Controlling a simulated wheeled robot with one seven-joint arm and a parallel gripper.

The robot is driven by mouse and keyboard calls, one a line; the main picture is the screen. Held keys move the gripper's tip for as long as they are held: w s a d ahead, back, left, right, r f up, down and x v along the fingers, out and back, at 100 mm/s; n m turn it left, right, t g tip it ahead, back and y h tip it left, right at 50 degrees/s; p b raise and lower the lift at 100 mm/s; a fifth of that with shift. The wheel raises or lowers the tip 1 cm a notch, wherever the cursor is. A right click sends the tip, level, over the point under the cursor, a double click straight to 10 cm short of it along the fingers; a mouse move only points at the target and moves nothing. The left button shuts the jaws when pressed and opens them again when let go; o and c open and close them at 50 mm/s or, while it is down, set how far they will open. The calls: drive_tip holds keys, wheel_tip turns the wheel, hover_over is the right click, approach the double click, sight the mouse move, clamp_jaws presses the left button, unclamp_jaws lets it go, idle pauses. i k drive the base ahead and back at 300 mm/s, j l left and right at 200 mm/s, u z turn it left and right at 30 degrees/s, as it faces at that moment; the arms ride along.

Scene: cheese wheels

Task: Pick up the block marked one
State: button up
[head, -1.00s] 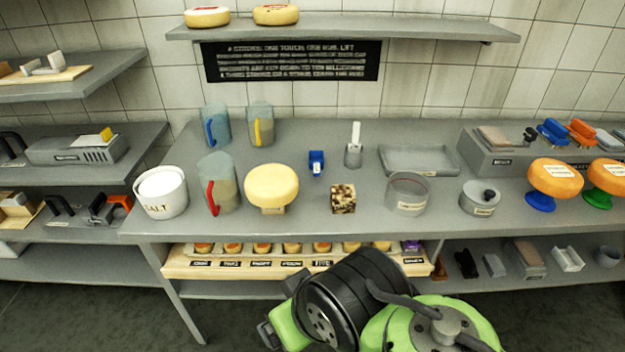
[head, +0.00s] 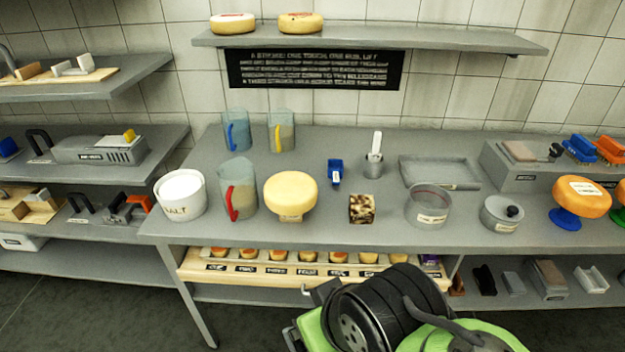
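I cannot make out a block marked one in the head view. A mottled brown and cream cube (head: 362,209) stands near the front edge of the table (head: 330,232), with no legible mark. Several small orange-topped pieces sit in a row on a pale wooden rack (head: 225,277) under the tabletop. The labels below them are too small to read surely. My black and green arm (head: 385,315) is at the bottom, in front of the rack's right part. No gripper fingers can be made out.
On the table stand a salt tub (head: 180,208), a red-handled jug (head: 238,190), a yellow cheese wheel (head: 290,192), a blue tool (head: 335,172), a round tin (head: 427,207) and a lidded pot (head: 501,213). A grey shelf (head: 370,40) hangs above. Side shelves hold tools.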

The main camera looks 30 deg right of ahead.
sight(362, 210)
drive_tip(key=i+j+z, duration=0.2)
drive_tip(key=i+z, duration=0.15)
drive_tip(key=i+j+z, duration=0.75)
drive_tip(key=k+l, duration=0.05)
drive_tip(key=k, duration=0.05)
